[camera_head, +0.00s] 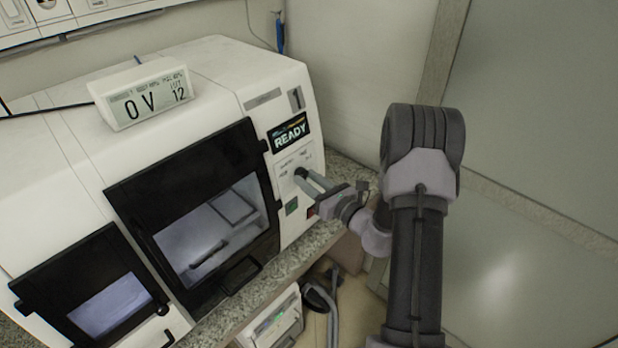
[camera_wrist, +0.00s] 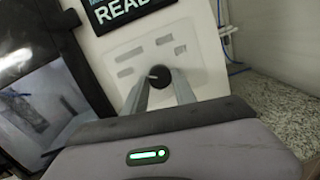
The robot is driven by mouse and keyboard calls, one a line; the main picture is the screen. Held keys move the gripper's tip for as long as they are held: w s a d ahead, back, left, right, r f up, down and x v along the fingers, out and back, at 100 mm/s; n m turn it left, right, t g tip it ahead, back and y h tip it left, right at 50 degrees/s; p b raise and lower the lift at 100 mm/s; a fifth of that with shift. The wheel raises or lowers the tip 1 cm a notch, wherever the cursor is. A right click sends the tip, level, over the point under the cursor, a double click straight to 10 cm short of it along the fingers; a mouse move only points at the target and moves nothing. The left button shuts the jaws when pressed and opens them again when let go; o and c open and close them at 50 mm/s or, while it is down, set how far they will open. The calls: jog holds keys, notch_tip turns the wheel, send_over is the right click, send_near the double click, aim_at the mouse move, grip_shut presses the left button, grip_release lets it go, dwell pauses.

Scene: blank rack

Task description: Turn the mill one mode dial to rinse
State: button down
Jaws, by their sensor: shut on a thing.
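The mode dial is a small black round knob (camera_wrist: 158,76) on the white front panel of the mill (camera_head: 277,150), below the screen that reads READY (camera_head: 289,133). A light pointer mark shows on the knob in the wrist view. Printed labels surround it, but they are too blurred to read, so I cannot tell which mode it points to. My gripper (camera_head: 305,178) reaches in from the right with its two fingers on either side of the knob, shut on it. The fingertips also show in the wrist view (camera_wrist: 160,84). The knob is partly hidden by the fingers in the head view.
The mill has a large black-framed door (camera_head: 190,125) left of the panel and a smaller one (camera_head: 45,285) at lower left. A display (camera_head: 145,95) sits on top. The granite counter edge (camera_head: 240,297) runs in front.

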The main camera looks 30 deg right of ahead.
jog(key=m+p, duration=0.1)
jog(key=m, duration=0.1)
jog(key=m+p, duration=0.1)
jog(key=p, duration=0.1)
jog(key=shift+a+r+m+h, duration=0.1)
jog(key=shift+r+m+h, duration=0.2)
jog(key=shift+m+h, duration=0.1)
jog(key=m+p, duration=0.4)
jog(key=shift+r+m+g+h+p, duration=0.1)
jog(key=shift+m+g+h+p, duration=0.2)
jog(key=shift+m+p, duration=0.1)
jog(key=m+p, duration=0.3)
jog(key=shift+g, duration=0.3)
jog(key=shift+m+g+p, duration=0.3)
jog(key=shift+m+p, duration=0.75)
jog(key=shift+m, duration=0.85)
jog(key=c, duration=1)
grip_release()
jog(key=shift+s, duration=0.1)
